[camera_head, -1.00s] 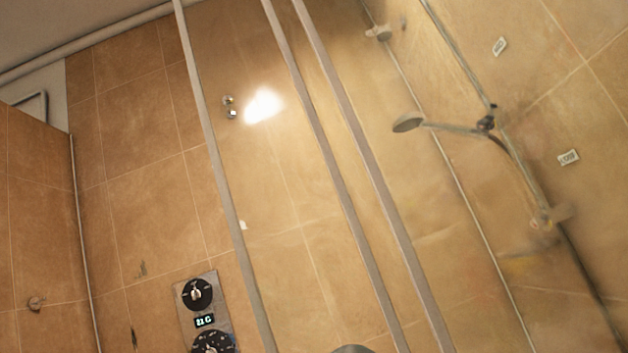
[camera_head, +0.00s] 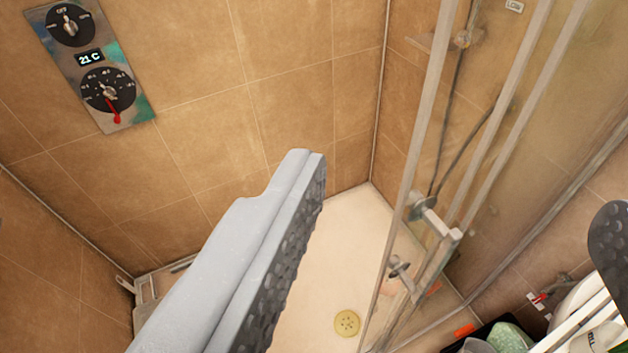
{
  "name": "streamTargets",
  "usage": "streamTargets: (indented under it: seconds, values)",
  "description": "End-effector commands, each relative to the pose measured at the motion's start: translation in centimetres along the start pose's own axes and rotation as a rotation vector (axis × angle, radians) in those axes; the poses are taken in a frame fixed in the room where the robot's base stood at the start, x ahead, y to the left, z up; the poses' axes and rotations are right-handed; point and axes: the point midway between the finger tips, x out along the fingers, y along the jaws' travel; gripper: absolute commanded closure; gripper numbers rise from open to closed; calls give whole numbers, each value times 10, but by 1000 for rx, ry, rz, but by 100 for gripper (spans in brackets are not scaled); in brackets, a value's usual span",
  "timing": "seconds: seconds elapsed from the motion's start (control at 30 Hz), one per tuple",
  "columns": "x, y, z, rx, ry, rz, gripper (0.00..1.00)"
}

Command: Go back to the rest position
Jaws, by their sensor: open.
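My gripper (camera_head: 460,205) is open and nothing is between its fingers. Its grey left finger, with a dimpled dark inner pad, reaches up from the bottom to the middle of the picture. Only part of the right finger shows, at the right edge. The fingers are in front of a tiled shower corner, and the left one hides part of the wall and floor. No separate task object is in view.
A control panel (camera_head: 90,65) with two dials and a display reading 21 C is on the wall. The glass door's frame (camera_head: 410,170) and handle (camera_head: 437,215) stand between the fingers. The pale shower floor (camera_head: 335,250) has a yellow drain (camera_head: 347,323). Clutter fills the lower right.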

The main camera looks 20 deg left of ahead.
Motion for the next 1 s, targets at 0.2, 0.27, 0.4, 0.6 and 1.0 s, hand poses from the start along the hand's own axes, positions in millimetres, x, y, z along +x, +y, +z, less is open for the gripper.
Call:
streamTargets:
  seconds: [0.2, 0.27, 0.4, 0.6, 1.0]
  values:
    - [-2, 0, -8, 0, 0, 1, 30]
    - [-3, 0, -15, 0, 1, 1, 30]
    - [-8, 0, -38, 0, 1, 1, 30]
    - [-14, 1, -64, 0, 1, 2, 30]
    - [-14, 1, -61, 0, 1, 2, 64]
